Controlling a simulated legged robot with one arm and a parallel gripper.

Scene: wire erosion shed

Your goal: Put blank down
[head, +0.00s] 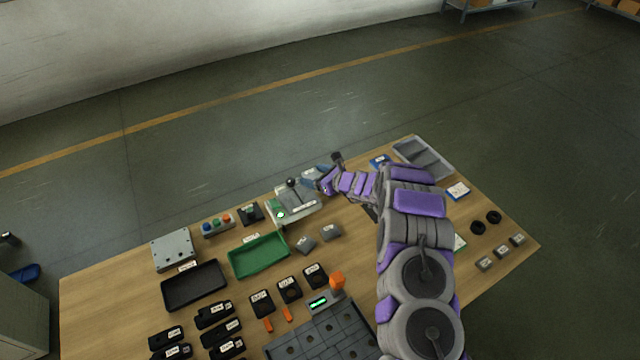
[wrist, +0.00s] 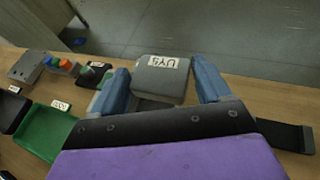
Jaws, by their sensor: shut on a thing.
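The blank (wrist: 158,84) is a grey block with a white label on top; the lettering is hard to read. In the wrist view it sits between the two blue fingers of my gripper (wrist: 163,78), which is shut on it. In the head view my gripper (head: 316,175) is over the far edge of the wooden table, just behind and right of a pale device (head: 301,207) with a green-lit round display. The held blank is mostly hidden there, and I cannot tell its height above the table.
A green tray (head: 262,270) and a black tray (head: 190,300) lie at left. A button box (head: 217,228) and a metal block (head: 172,251) stand behind them. A grey divided tray (head: 441,166) is at the far right corner. Black tools and a tiled plate fill the front.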

